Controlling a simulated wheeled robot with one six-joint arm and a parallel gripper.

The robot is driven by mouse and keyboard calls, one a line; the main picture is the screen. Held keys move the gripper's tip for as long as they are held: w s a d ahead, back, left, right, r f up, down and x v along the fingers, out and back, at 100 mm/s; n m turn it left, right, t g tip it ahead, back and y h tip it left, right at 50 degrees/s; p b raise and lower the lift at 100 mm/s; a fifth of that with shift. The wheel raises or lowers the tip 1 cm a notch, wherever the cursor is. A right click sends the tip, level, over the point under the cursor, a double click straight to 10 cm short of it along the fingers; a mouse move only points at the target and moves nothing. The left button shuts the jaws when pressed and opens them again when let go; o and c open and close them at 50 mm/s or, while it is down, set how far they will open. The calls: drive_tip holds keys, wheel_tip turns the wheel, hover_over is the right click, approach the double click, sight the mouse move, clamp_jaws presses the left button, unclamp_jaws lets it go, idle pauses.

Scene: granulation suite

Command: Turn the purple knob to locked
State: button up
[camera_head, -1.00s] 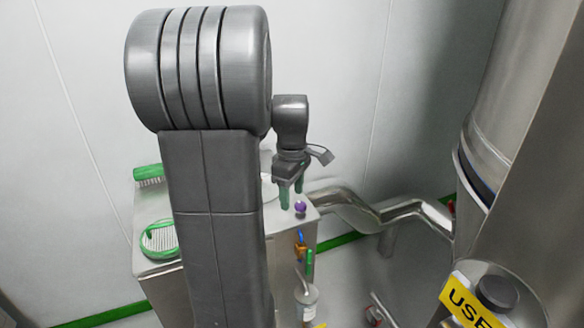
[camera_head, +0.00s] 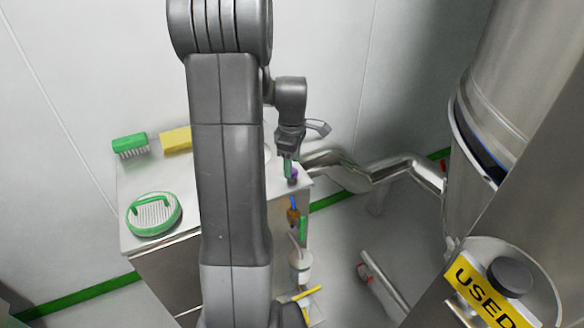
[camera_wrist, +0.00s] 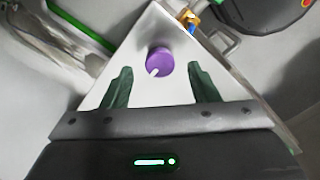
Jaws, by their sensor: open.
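The purple knob (camera_wrist: 160,62) sits on the steel cabinet top near its corner. A small white pointer mark shows on the knob's lower left edge in the wrist view. My gripper (camera_wrist: 157,84) is open, its two green fingers on either side of the picture and just short of the knob, which lies ahead between their lines. In the head view the knob (camera_head: 292,175) shows beside the fingertips of my gripper (camera_head: 288,172), partly covered by them. I cannot tell whether the fingers touch it.
The cabinet top (camera_head: 185,245) also bears a green brush (camera_head: 129,143), a yellow block (camera_head: 177,139) and a round green-handled item (camera_head: 153,214). A blue-and-orange valve (camera_head: 293,212) hangs on the cabinet's right side. A steel pipe (camera_head: 350,177) runs behind to a large vessel (camera_head: 500,90).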

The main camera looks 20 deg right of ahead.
drive_tip(key=shift+f, duration=1.15)
drive_tip(key=c, duration=1)
